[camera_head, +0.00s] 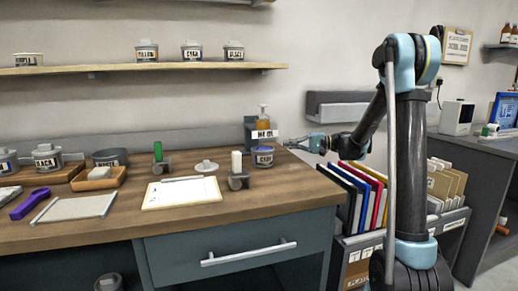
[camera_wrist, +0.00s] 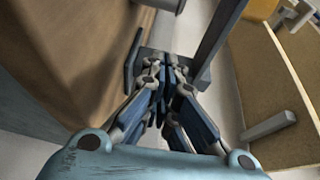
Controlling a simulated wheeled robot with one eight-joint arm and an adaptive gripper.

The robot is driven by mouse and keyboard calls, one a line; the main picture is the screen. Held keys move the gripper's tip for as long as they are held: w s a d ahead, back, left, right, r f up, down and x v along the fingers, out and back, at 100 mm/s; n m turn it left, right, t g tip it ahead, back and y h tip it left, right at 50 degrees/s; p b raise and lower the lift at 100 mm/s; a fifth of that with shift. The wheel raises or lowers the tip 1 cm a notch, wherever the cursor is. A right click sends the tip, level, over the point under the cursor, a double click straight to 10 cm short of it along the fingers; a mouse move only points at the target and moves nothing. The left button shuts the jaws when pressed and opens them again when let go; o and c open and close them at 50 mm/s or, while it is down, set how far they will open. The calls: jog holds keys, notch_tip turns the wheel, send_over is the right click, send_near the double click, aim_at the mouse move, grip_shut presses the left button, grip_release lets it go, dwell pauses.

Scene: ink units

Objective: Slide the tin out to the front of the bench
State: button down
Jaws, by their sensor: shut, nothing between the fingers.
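A small grey tin with a blue label (camera_head: 264,157) stands upright on the wooden bench (camera_head: 295,185), near its right end. It stands just in front of a grey stand holding an amber bottle. My gripper (camera_head: 288,145) is to the right of the tin, a little above bench height and apart from it. In the wrist view my gripper (camera_wrist: 160,72) has its fingers together and nothing between them. The bench edge (camera_wrist: 75,75) fills the left of that view.
The amber bottle (camera_head: 263,119) has a white label strip below it. A roller with a white handle (camera_head: 237,170), a white lid (camera_head: 207,167) and a clipboard (camera_head: 182,193) lie left of the tin. Coloured binders (camera_head: 362,190) stand below my arm. The bench's front right is clear.

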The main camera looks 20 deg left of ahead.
jog(key=shift+w+a+n+g, duration=0.15)
jog(key=shift+w+a+g, duration=0.1)
jog(key=shift+a, duration=0.3)
jog(key=shift+w+a+n+g, duration=0.15)
jog(key=shift+a+g, duration=0.1)
jog(key=shift+a, duration=0.25)
jog(key=shift+s+a+y, duration=0.1)
jog(key=shift+a+y, duration=0.2)
jog(key=shift+a, duration=0.25)
jog(key=x, duration=0.9)
jog(key=shift+a, duration=0.15)
jog(key=shift+s+d+r, duration=0.1)
jog(key=shift+s+d, duration=0.25)
jog(key=shift+s, duration=0.2)
jog(key=shift+s+d, duration=0.35)
jog(key=shift+s, duration=0.15)
jog(key=shift+s+d, duration=0.45)
jog(key=shift+s, duration=0.25)
send_near(263, 156)
jog(key=s+a, duration=0.1)
jog(key=s, duration=0.1)
jog(key=s+a, duration=0.1)
jog(key=s, duration=0.1)
jog(key=s+a+r, duration=0.1)
jog(key=s, duration=0.1)
